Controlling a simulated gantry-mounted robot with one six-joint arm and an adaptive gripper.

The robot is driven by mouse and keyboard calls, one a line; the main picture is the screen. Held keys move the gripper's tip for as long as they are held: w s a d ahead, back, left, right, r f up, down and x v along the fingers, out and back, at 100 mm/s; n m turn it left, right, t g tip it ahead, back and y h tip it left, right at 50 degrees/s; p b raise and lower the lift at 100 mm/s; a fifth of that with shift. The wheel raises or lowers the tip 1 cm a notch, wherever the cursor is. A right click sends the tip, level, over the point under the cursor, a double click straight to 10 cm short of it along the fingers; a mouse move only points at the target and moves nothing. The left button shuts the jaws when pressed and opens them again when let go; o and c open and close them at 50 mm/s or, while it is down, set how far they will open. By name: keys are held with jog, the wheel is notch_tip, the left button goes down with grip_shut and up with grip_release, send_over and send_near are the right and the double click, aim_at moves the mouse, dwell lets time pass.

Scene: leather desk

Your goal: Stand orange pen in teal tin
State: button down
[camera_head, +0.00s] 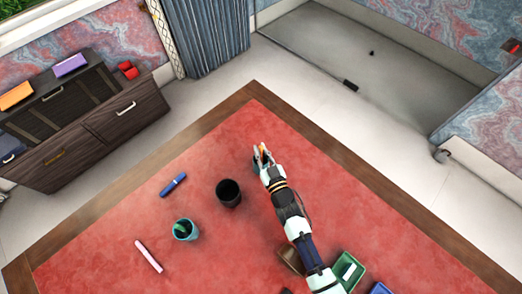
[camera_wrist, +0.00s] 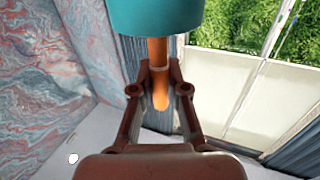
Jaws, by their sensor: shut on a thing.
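The orange pen (camera_head: 263,149) is in my gripper (camera_head: 261,154), above the far part of the red desk. In the wrist view my gripper (camera_wrist: 160,72) is shut on the orange pen (camera_wrist: 161,98); its rounded end hangs below the fingertips. The pen's upper part runs up to a wide teal cylindrical shape (camera_wrist: 155,18) cut off by the top edge; I cannot tell what this is. The teal tin (camera_head: 185,230) stands on the desk to the lower left, apart from my gripper. A green pen (camera_head: 181,227) is inside it.
A black cup (camera_head: 229,193) stands between my gripper and the tin. A blue pen (camera_head: 173,184) and a pink pen (camera_head: 148,256) lie on the desk. A brown box (camera_head: 290,260) and a green box (camera_head: 347,271) are beside my arm.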

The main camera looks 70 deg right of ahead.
jog(key=c, duration=1.1)
grip_release()
